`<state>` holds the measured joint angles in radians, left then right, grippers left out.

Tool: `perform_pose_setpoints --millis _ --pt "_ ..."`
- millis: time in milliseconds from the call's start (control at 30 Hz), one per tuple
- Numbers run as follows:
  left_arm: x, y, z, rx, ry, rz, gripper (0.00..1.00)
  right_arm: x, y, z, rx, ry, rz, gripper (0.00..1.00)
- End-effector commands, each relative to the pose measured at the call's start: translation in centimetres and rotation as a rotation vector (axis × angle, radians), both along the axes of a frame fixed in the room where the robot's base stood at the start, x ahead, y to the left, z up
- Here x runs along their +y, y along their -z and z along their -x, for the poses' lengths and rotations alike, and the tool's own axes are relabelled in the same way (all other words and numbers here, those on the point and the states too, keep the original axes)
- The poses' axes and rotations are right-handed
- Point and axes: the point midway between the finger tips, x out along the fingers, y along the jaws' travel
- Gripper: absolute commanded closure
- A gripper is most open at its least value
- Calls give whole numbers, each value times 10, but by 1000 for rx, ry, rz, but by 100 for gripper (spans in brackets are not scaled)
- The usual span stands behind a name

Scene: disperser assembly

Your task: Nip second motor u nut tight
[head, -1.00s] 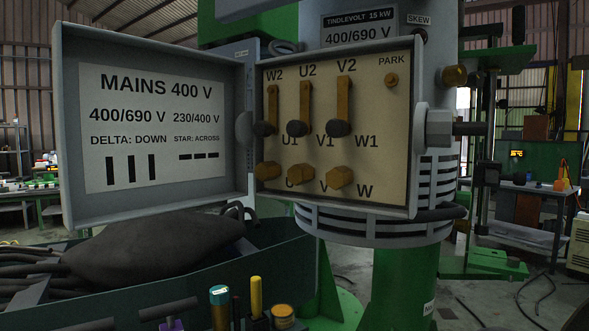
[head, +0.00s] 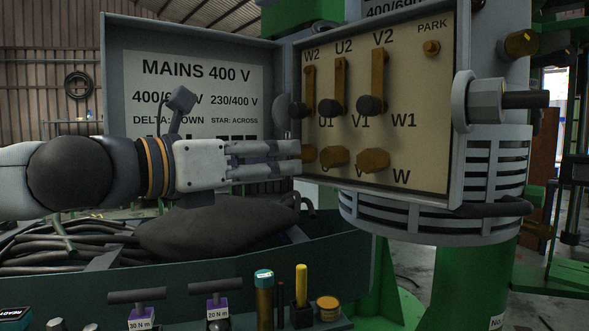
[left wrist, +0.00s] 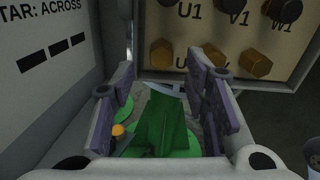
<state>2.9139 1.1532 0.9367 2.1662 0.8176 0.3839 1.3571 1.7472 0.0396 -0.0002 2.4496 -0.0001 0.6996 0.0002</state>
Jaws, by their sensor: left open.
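The motor U nut (head: 308,155) is the leftmost brass hex nut in the lower row of the open terminal box (head: 435,178). The V nut (head: 335,159) and W nut (head: 373,161) sit to its right. My left gripper (head: 296,157) reaches in from the left with its fingertips close to the U nut; contact cannot be told. In the left wrist view the two fingers (left wrist: 168,68) are spread with nothing between them. The U nut (left wrist: 162,53) shows beyond and between them, the V nut (left wrist: 217,55) by the right finger. My right gripper is not in view.
The box's open lid (head: 190,65) stands behind my left gripper. Vertical links join the upper and middle terminals. Below, a tray holds a dark bag (head: 215,228) and cables. T-handled tools marked 30 N m (head: 140,312) and 20 N m (head: 217,305) stand at the front.

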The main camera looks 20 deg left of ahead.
Motion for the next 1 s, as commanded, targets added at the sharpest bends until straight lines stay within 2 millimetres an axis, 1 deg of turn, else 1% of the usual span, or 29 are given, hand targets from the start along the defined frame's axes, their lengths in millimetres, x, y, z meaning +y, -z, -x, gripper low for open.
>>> perform_pose_setpoints --millis 33,167,267,467,500,667,700,1000 --pt "-6 8 -11 11 2 -2 58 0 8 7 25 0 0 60" --pt "-14 1 -23 -1 2 -2 58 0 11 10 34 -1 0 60" --pt "-17 -3 -26 -5 2 1 58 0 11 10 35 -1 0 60" --pt "-17 -5 -25 -9 1 1 58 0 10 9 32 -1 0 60" --pt "-17 -5 -25 -9 1 1 61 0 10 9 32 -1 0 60" --pt "-17 -5 -25 -8 1 0 97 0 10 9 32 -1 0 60" --pt "-17 -5 -25 -8 1 0 100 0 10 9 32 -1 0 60" --pt "-17 -6 -25 -21 2 -20 100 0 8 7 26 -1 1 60"
